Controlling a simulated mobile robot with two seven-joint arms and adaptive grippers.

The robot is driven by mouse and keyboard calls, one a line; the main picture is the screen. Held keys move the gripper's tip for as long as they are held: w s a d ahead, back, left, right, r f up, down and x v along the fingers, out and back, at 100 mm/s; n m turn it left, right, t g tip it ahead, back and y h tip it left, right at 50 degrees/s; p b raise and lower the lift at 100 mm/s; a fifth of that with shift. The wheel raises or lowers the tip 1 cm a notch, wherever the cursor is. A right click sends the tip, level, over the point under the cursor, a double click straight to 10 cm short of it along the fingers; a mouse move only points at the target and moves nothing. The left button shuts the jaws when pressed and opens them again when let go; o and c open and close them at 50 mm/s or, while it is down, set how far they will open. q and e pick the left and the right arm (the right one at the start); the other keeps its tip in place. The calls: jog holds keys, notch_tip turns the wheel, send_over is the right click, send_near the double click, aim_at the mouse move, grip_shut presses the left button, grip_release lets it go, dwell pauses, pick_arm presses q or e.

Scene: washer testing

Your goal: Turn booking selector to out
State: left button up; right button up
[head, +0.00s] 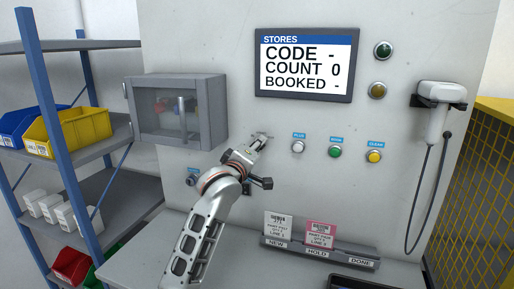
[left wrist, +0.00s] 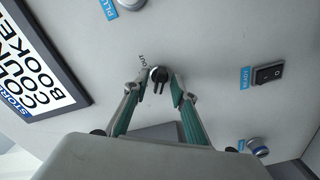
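The booking selector (left wrist: 158,75) is a small black knob on the pale panel, in the left wrist view. The word OUT (left wrist: 143,60) is printed at its upper left; its other marking is hidden or out of view. The knob's grip bar points down the picture; I cannot tell its setting for sure. My left gripper (left wrist: 159,87) is open, with one fingertip on each side of the knob and small gaps. In the head view, my left gripper (head: 258,142) is at the panel and mostly covers the selector. My right gripper is not in view.
The screen (head: 305,66) reads CODE -, COUNT 0, BOOKED -. White (head: 298,147), green (head: 335,152) and yellow (head: 374,156) buttons sit right of the gripper. A glass-fronted cabinet (head: 176,110) juts out at left. A black rocker switch (left wrist: 269,75) is near the gripper. A card rack (head: 320,253) stands below.

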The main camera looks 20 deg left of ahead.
pick_arm(q)
grip_shut()
jog(key=shift+m, duration=0.3)
jog(key=m, duration=2.3)
jog(key=shift+m, duration=0.3)
dwell(0.4)
grip_release()
